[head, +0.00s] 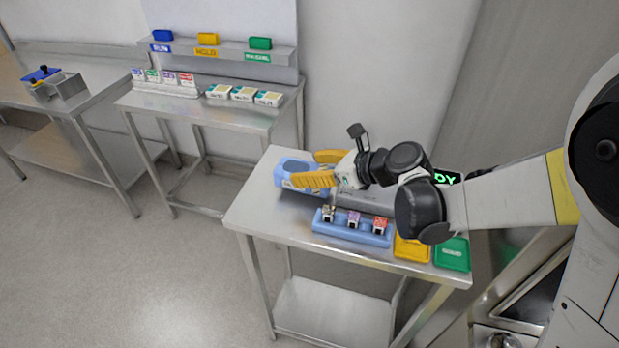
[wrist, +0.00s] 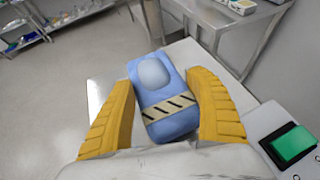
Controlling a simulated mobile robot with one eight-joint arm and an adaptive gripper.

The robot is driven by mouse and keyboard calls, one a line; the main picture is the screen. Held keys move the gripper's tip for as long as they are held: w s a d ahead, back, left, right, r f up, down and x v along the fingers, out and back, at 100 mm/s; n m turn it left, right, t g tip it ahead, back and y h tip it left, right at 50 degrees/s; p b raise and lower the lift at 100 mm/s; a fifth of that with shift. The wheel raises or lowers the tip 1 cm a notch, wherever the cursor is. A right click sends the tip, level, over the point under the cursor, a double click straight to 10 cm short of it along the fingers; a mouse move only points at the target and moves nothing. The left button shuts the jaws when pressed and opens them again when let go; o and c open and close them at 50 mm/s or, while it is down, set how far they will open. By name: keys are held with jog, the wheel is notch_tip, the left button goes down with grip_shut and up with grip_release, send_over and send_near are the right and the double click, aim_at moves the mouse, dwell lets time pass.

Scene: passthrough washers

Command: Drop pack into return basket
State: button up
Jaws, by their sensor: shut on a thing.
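The pack is a light blue block with a pale oval top and a black-and-cream striped band. It shows in the wrist view (wrist: 168,107) between the yellow fingers of my gripper (wrist: 163,78). In the head view the blue pack (head: 291,167) is at the back left end of the near steel table, partly covered by the fingers of my gripper (head: 305,168). My gripper is shut on the pack. I cannot tell whether the pack touches the tabletop. No basket is clearly labelled as the return basket.
The near table (head: 262,218) also holds a blue rack (head: 340,229) with small bottles, a yellow tray (head: 412,250) and a green tray (head: 452,256). A middle table (head: 215,108) bears small boxes. A grey open box (head: 68,86) stands on the left table. Open floor lies left.

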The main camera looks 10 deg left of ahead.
notch_tip(320, 180, down, 2)
jog(key=shift+w+f+b, duration=0.1)
jog(key=shift+f+b, duration=0.1)
jog(key=shift+b, duration=0.15)
jog(key=shift+r, duration=0.15)
jog(key=o, duration=1.4)
